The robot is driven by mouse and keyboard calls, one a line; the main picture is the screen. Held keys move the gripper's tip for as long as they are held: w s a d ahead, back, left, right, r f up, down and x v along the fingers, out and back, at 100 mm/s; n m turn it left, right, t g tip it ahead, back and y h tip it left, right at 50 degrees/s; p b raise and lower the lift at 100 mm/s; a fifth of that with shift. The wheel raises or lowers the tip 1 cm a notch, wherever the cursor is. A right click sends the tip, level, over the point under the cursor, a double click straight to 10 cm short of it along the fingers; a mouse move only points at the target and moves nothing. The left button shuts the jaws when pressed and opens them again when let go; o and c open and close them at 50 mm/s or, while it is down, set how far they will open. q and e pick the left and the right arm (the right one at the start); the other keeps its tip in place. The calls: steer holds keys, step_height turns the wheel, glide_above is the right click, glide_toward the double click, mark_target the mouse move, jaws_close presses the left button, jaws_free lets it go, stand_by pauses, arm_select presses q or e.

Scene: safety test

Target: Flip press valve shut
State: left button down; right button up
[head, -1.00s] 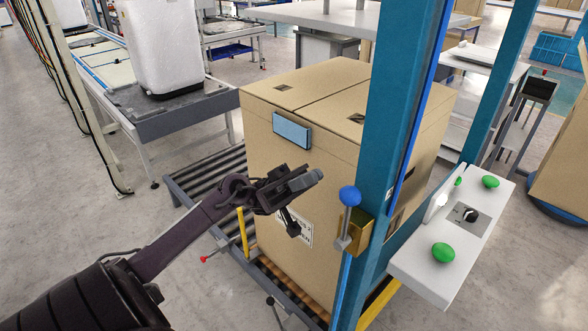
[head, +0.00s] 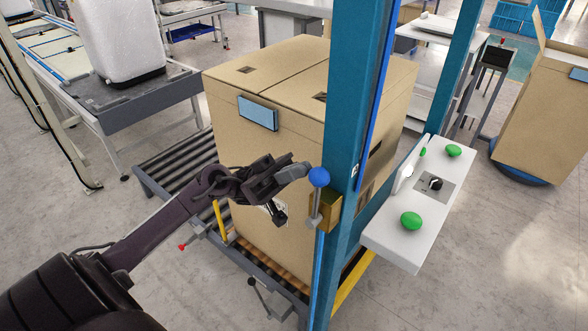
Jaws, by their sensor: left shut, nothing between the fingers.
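The press valve (head: 327,213) is a brass-coloured block on the blue press post (head: 352,150). Its grey lever stands upright and ends in a blue ball knob (head: 319,177). My left gripper (head: 300,170) comes in from the left, shut and empty, with its tip just left of the knob. In this view the tip almost meets the knob; I cannot tell whether they touch. My right gripper is not in view.
A large cardboard box (head: 290,140) stands on a roller conveyor (head: 180,160) behind my left gripper. A white control panel (head: 405,235) with green buttons juts out right of the post. Open floor (head: 500,270) lies at the lower right.

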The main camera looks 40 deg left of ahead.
mark_target(321, 180)
arm_select(q)
steer(key=d+y, duration=0.2)
steer(key=d+r+y, duration=0.1)
steer(key=d+y, duration=0.1)
steer(key=shift+s, duration=0.2)
steer(key=shift+d+y, duration=0.45)
steer(key=shift+y, duration=0.35)
steer(key=shift+s+d+f+y, duration=0.1)
steer(key=shift+d+y, duration=0.25)
steer(key=shift+y, duration=0.4)
steer(key=shift+d+f+y, duration=0.1)
steer(key=shift+d+y, duration=0.25)
steer(key=shift+y, duration=0.4)
steer(key=shift+t, duration=0.3)
steer(key=shift+r, duration=0.15)
